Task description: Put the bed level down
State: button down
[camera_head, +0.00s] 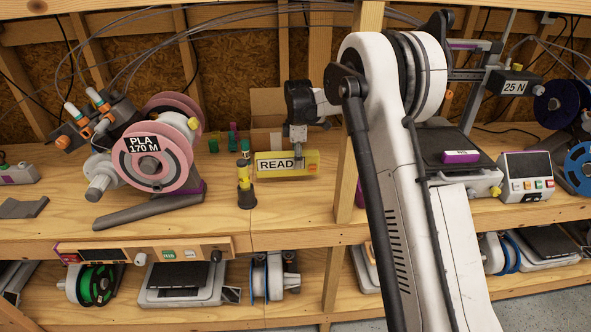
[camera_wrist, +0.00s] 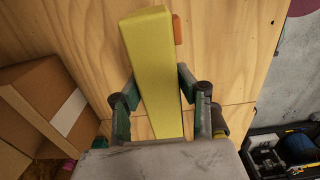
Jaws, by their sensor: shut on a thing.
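The bed level, a long yellow bar (camera_head: 262,173), is near the shelf top in the middle of the head view. A label (camera_head: 276,164) reading "READ" shows on the side facing the camera. In the wrist view the yellow bar (camera_wrist: 148,50) runs lengthwise between the fingers, with an orange piece (camera_wrist: 177,29) beside its far end. My gripper (camera_head: 298,156) comes down on it from above and is shut on it; the fingers (camera_wrist: 158,95) press on both sides. I cannot tell whether the bar touches the wood.
A yellow and black bottle-like item (camera_head: 244,187) stands close left of the bar. A pink PLA spool (camera_head: 157,158) is further left, a cardboard box (camera_head: 267,104) behind. A wooden post (camera_head: 347,170) stands to the right. Bare wood (camera_head: 290,205) lies in front.

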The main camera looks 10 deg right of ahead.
jog(key=shift+f, duration=1.9)
jog(key=shift+f, duration=0.1)
jog(key=c, duration=1.2)
grip_release()
jog(key=shift+c, duration=0.2)
notch_tip(320, 180, up, 12)
jog(key=shift+d+r, duration=0.1)
